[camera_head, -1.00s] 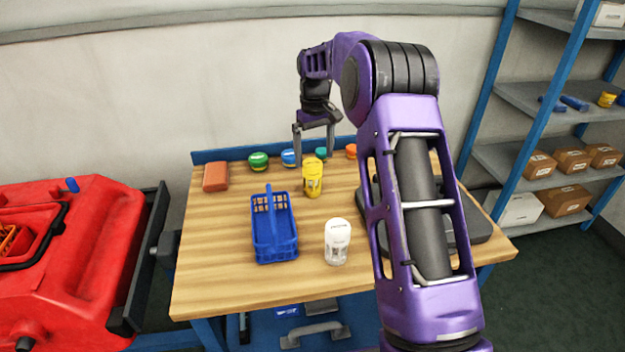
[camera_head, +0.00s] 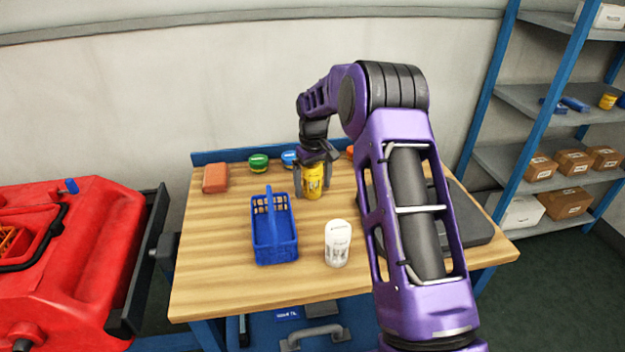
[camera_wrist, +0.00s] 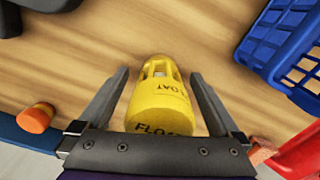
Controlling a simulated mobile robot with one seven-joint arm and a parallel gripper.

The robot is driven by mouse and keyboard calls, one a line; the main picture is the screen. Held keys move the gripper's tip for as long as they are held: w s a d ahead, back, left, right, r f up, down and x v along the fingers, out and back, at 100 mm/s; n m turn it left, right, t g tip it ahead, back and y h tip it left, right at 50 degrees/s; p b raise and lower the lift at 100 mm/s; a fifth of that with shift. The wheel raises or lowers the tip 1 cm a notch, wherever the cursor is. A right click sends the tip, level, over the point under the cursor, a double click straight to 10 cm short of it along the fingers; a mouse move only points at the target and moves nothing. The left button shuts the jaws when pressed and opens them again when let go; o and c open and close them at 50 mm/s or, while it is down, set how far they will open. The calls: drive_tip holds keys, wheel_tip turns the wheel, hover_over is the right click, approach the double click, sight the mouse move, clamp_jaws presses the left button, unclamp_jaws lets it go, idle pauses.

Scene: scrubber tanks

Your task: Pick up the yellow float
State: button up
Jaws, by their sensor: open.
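In the wrist view the yellow float (camera_wrist: 160,98), with "FLOAT" lettering, lies between the two open fingers of my gripper (camera_wrist: 165,90). Gaps show between the float and both fingers near their tips. My gripper hides the float's top in the head view.
Green (camera_head: 258,163) and blue (camera_head: 289,159) round items and an orange-brown block (camera_head: 216,178) line the back. A dark flat object (camera_head: 465,225) lies at the right.

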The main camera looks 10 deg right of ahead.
drive_tip(key=c, duration=1.5)
drive_tip(key=shift+o, duration=0.2)
drive_tip(key=shift+r, duration=0.1)
